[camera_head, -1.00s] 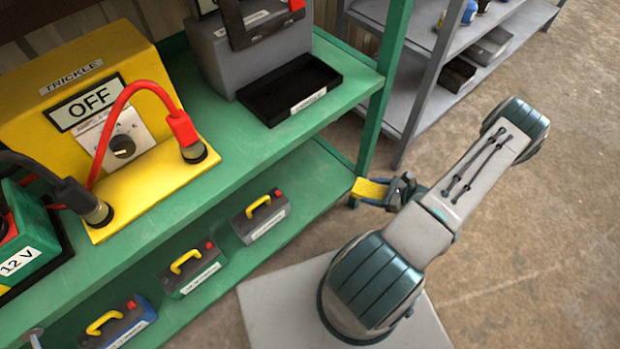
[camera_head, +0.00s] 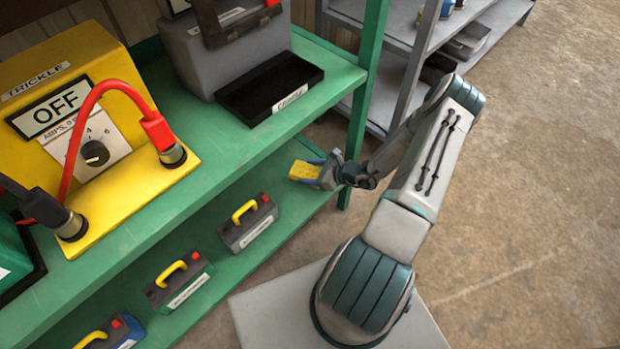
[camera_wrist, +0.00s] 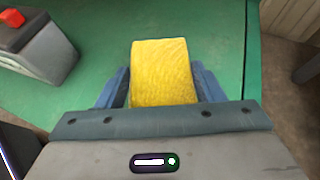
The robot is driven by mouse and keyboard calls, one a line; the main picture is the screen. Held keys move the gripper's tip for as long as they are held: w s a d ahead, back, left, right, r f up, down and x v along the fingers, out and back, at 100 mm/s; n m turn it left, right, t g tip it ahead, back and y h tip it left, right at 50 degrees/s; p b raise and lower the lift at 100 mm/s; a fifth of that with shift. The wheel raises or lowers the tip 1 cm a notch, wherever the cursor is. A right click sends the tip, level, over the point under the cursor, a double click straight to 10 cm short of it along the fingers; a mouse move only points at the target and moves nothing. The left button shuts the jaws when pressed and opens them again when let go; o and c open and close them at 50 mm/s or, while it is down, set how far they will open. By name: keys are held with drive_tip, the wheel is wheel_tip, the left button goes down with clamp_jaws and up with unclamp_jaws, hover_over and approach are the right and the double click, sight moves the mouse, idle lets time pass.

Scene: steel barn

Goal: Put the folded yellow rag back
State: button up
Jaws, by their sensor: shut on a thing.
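The folded yellow rag (camera_head: 304,171) is held between the fingers of my gripper (camera_head: 325,172). In the wrist view the rag (camera_wrist: 163,72) sits between the two blue fingers of my gripper (camera_wrist: 163,92), with green shelf surface beyond it. In the head view my gripper is at the right end of the lower green shelf (camera_head: 285,222), under the upper shelf's edge. I cannot tell whether the rag touches the shelf. A black tray (camera_head: 270,90) with a white label stands on the upper shelf; its label is too small to read surely.
Several small cases with yellow handles stand on the lower shelf; the nearest case (camera_head: 247,222) is left of my gripper. A green post (camera_head: 366,100) rises close to my arm. A yellow charger (camera_head: 95,120) stands on the upper shelf. A grey rack (camera_head: 400,50) stands behind.

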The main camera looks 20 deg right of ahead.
sight(311, 177)
wheel_tip(311, 177, down, 3)
drive_tip(key=shift+f+b, duration=0.1)
drive_tip(key=shift+b, duration=0.5)
drive_tip(key=o, duration=1.5)
drive_tip(key=p+v, duration=0.3)
drive_tip(key=v, duration=0.9)
drive_tip(key=shift+r, duration=0.2)
